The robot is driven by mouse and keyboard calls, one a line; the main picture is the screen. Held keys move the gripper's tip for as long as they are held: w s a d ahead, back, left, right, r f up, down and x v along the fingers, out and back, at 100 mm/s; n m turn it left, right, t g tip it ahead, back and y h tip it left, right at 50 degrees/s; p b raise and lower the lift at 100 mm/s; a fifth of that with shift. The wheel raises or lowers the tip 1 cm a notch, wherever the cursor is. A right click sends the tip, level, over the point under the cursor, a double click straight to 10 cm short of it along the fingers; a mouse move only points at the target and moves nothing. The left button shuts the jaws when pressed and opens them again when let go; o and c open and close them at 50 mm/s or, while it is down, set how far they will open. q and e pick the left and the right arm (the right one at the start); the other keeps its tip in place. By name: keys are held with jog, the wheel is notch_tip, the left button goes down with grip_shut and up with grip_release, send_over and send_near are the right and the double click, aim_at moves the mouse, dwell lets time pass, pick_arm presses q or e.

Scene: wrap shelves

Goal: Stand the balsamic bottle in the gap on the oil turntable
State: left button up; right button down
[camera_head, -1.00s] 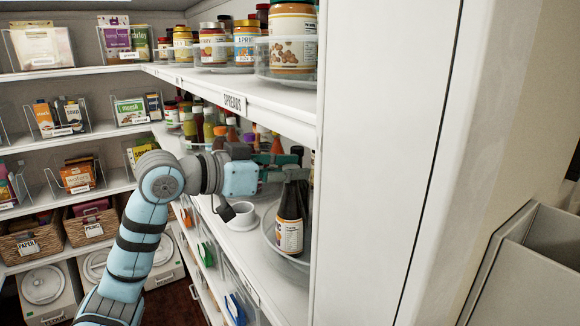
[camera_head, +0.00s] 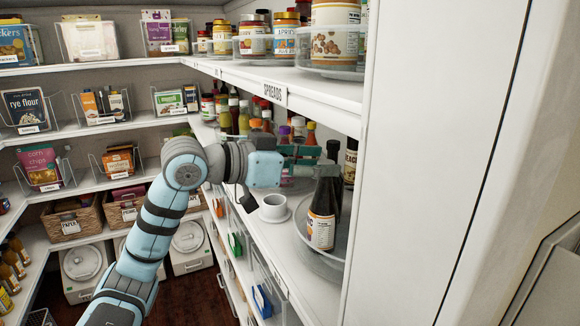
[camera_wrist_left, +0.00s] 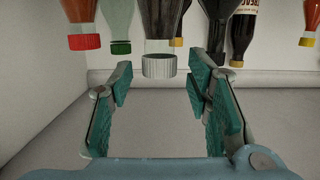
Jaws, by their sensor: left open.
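A dark bottle with a white label, apparently the balsamic bottle (camera_head: 321,228), stands upright at the front of the round turntable (camera_head: 318,264) in the head view. In the left wrist view the gripper (camera_wrist_left: 158,88) is open with nothing clasped. That view shows bottles cap-down, and a dark bottle with a grey ribbed cap (camera_wrist_left: 159,66) lies beyond and between the fingers. I cannot tell whether it is the balsamic bottle. My right gripper is not in view.
Another dark bottle with a black cap (camera_head: 350,162) stands behind on the right. A white cup-like holder (camera_head: 273,208) sits left of the turntable. Several sauce bottles (camera_head: 243,117) stand further back. The spreads shelf (camera_head: 300,96) is close above, and a white upright panel (camera_head: 440,160) is at right.

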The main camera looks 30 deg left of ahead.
pick_arm(q)
jog(key=b+v, duration=0.5)
jog(key=v, duration=0.5)
jog(key=shift+f, duration=0.1)
